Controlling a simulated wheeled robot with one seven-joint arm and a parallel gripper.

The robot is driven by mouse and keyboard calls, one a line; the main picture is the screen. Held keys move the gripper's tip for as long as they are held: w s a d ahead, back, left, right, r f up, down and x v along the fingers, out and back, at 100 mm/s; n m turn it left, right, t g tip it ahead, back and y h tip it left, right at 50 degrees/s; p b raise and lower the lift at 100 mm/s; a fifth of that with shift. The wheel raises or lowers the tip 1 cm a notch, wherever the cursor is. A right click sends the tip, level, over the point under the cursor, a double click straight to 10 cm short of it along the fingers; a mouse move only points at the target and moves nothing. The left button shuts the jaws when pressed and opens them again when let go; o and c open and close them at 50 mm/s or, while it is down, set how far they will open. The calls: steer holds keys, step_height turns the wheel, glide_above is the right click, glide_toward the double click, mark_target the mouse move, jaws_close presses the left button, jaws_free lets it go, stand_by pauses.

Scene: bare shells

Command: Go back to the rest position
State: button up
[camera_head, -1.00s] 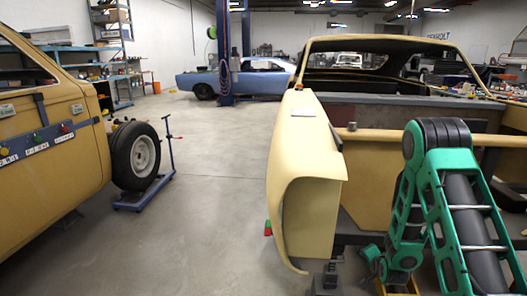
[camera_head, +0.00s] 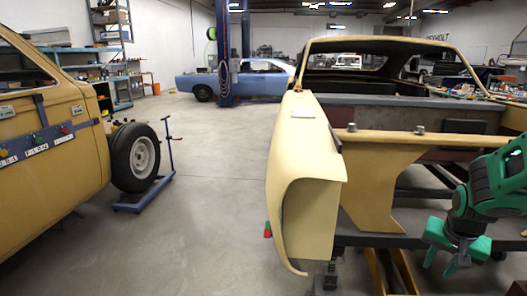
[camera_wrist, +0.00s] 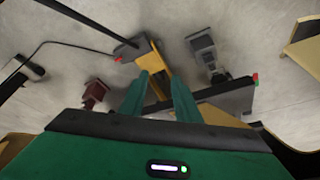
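My gripper (camera_head: 441,268) is green and hangs at the lower right of the head view, in front of the open front end of the tan car shell (camera_head: 312,190). Its two fingers point down and stand apart with nothing between them. The wrist view shows the same two green fingers (camera_wrist: 159,77) with a gap, above the floor and a yellow stand with dark beams. My arm comes in from the right edge of the head view.
A second tan shell (camera_head: 55,150) stands at the left, with a wheel (camera_head: 136,157) and a blue floor stand (camera_head: 143,197) beside it. A blue car (camera_head: 250,82) is at the back by a blue post (camera_head: 224,50). The floor between the shells is clear.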

steer(key=s+a+r+n+g+y, duration=0.1)
steer(key=s+a+r, duration=0.1)
steer(key=s, duration=0.8)
steer(key=s+a+r+g+y, duration=0.1)
steer(key=s+r, duration=0.4)
steer(key=s, duration=0.6)
steer(key=shift+s+a+n+g, duration=0.35)
steer(key=shift+a+g, duration=0.25)
steer(key=shift+a, duration=0.4)
steer(key=shift+w+r, duration=0.1)
